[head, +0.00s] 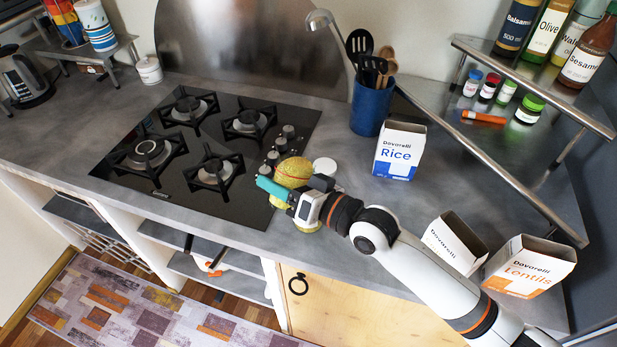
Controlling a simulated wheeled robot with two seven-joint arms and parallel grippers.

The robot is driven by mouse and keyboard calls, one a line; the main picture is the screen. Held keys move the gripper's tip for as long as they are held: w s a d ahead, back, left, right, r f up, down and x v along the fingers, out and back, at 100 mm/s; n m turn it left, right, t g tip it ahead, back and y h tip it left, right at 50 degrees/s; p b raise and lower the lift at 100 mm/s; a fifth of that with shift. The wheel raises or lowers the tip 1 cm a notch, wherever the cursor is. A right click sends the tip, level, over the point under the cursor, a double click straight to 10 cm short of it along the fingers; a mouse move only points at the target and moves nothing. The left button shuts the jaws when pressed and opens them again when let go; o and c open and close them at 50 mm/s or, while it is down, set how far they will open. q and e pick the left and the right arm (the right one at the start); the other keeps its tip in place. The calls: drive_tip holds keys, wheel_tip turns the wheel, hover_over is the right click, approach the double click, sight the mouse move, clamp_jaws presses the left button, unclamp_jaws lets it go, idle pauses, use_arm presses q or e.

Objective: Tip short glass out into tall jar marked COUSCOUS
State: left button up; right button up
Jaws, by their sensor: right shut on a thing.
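My right gripper (287,187) is at the front right corner of the hob, with teal at its fingertips. It is shut on a small rounded vessel with yellow contents, which I take for the short glass (293,171). The gripper covers part of it, and its tilt is hard to tell. A yellow-green piece (308,229) shows just below the gripper at the counter's front edge; it may be part of the tall jar, mostly hidden. No COUSCOUS label is readable. My left gripper is not in view.
A white round lid (325,166) lies just behind the gripper. A Rice box (398,152) and a blue utensil holder (371,108) stand behind right. A Lentils box (528,267) and another open box (455,243) are by my right arm. The black hob (240,190) is left.

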drive_tip(key=shift+w+r, duration=0.2)
drive_tip(key=shift+w, duration=0.05)
idle(0.5)
drive_tip(key=shift+d+m, duration=0.15)
drive_tip(key=shift+m, duration=0.15)
idle(0.5)
drive_tip(key=shift+w+f+m, duration=0.1)
drive_tip(key=shift+f+m, duration=0.05)
drive_tip(key=shift+m, duration=0.25)
idle(0.5)
idle(0.9)
drive_tip(key=shift+f+m, duration=0.15)
drive_tip(key=shift+m, duration=0.15)
idle(0.5)
